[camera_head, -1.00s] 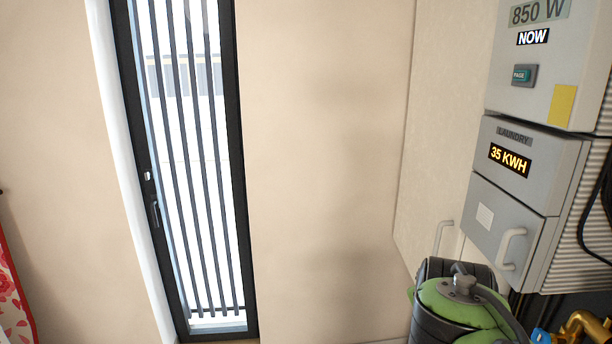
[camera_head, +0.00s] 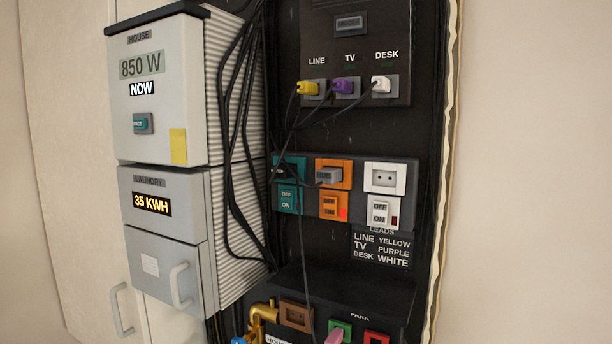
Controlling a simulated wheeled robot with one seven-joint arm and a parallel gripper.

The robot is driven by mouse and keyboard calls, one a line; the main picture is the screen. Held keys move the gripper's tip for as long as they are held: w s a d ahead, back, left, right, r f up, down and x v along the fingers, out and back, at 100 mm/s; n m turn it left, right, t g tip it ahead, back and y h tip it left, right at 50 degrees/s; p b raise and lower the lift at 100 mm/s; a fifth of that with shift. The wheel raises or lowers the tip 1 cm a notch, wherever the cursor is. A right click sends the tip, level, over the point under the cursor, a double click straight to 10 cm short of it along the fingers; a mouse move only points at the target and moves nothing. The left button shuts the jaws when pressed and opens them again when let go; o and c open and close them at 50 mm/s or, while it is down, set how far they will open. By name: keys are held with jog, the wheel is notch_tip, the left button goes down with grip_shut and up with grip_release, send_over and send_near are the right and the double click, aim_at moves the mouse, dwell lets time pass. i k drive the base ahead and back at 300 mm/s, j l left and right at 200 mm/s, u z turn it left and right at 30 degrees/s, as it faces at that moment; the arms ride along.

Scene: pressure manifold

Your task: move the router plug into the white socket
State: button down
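The white socket (camera_head: 384,178) is at the right end of a row of three sockets on the dark panel. It is empty, and a white OFF/ON switch (camera_head: 380,211) sits below it. A grey plug (camera_head: 329,175) sits in the orange socket (camera_head: 333,164) in the middle of the row. A dark plug or cable end (camera_head: 283,172) is at the teal socket (camera_head: 291,164) on the left. No label shows which of the two is the router plug. My gripper is not in view.
Yellow (camera_head: 308,88), purple (camera_head: 344,86) and white (camera_head: 381,84) leads are plugged in above, under LINE, TV and DESK. Black cables hang left of the sockets. A grey meter cabinet (camera_head: 160,90) stands left. Below are a dark shelf (camera_head: 345,285) and a brass pipe (camera_head: 262,318).

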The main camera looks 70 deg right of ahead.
aim_at(282, 173)
jog(key=z, duration=2)
